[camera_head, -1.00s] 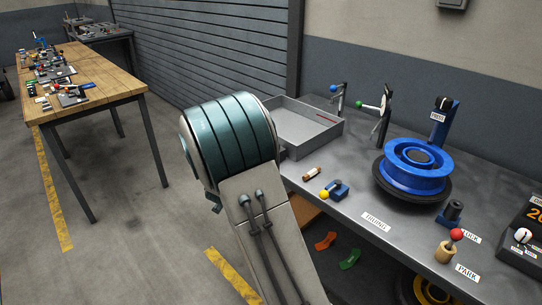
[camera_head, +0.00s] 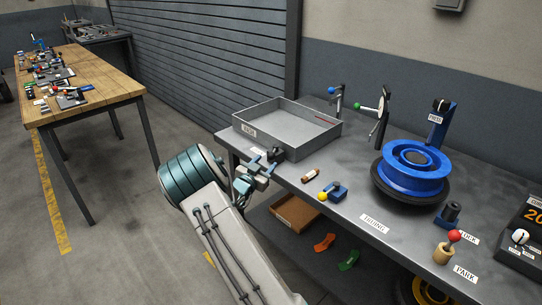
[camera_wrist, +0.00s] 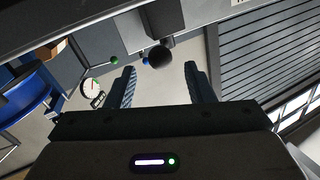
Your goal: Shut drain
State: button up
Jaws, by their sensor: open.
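I cannot clearly read a label naming the drain. A dark round knob on a dark block (camera_head: 278,152) sits at the front right corner of the grey tray (camera_head: 262,118). In the wrist view, a dark round knob (camera_wrist: 159,57) appears between my fingertips, apart from both; it seems to be the same part. My gripper (camera_head: 262,165) is open and empty, at the bench's left front edge, just below and in front of that block. In the wrist view, my gripper (camera_wrist: 160,70) has its fingers spread wide. The exact gap to the knob cannot be told.
A blue wheel (camera_head: 412,168) and a red-knobbed post (camera_head: 452,242) stand farther right. A lower shelf holds a brown box (camera_head: 296,213). Floor left of the bench is free.

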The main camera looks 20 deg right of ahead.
aim_at(269, 158)
jog(key=x, duration=0.5)
jog(key=shift+w+d+p, duration=0.2)
jog(key=shift+d+p, duration=0.1)
grip_shut()
jog(key=shift+a, duration=0.1)
